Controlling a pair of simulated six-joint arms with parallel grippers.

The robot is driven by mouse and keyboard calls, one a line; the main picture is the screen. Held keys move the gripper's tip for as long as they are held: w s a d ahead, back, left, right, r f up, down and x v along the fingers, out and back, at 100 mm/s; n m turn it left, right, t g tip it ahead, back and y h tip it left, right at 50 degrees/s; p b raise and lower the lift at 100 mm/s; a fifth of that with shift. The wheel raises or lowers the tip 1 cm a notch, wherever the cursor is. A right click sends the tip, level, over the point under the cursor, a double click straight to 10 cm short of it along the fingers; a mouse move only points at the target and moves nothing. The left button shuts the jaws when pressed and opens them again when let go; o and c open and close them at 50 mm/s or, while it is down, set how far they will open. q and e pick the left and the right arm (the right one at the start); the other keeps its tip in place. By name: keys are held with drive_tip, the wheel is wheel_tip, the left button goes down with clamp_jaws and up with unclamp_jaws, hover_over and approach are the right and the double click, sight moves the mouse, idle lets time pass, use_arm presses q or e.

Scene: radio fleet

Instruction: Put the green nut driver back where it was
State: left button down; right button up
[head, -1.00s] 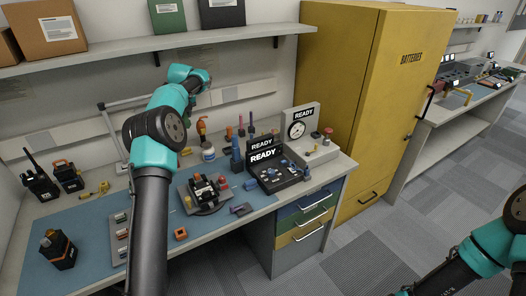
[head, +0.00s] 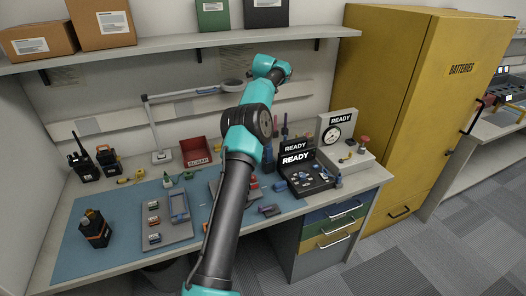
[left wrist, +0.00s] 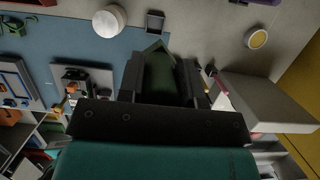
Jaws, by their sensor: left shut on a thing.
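My left arm reaches over the bench in the head view, and its gripper is hidden there behind the arm. In the left wrist view my left gripper (left wrist: 160,85) is shut on a dark green thing (left wrist: 160,72), which fits the green nut driver. It is dim and partly covered by the fingers, so its tip and lower end cannot be made out. Upright blue (head: 268,154) and pink (head: 285,131) tools stand behind the READY case in the head view; no green one can be made out among them. My right gripper is not in view.
A red scrap bin (head: 196,149), a grey parts tray (head: 153,221) and radios (head: 83,164) are on the bench left of my arm. A READY case (head: 306,182) and a gauge stand (head: 333,127) are to the right. The blue mat (head: 95,262) has clear room at front left.

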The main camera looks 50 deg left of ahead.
use_arm(q)
wheel_tip(320, 180, down, 13)
idle(0.4)
drive_tip(key=shift+f, duration=2.45)
drive_tip(key=shift+f, duration=0.4)
drive_tip(key=c, duration=0.8)
unclamp_jaws()
drive_tip(key=shift+r, duration=0.45)
drive_tip(key=v, duration=1.2)
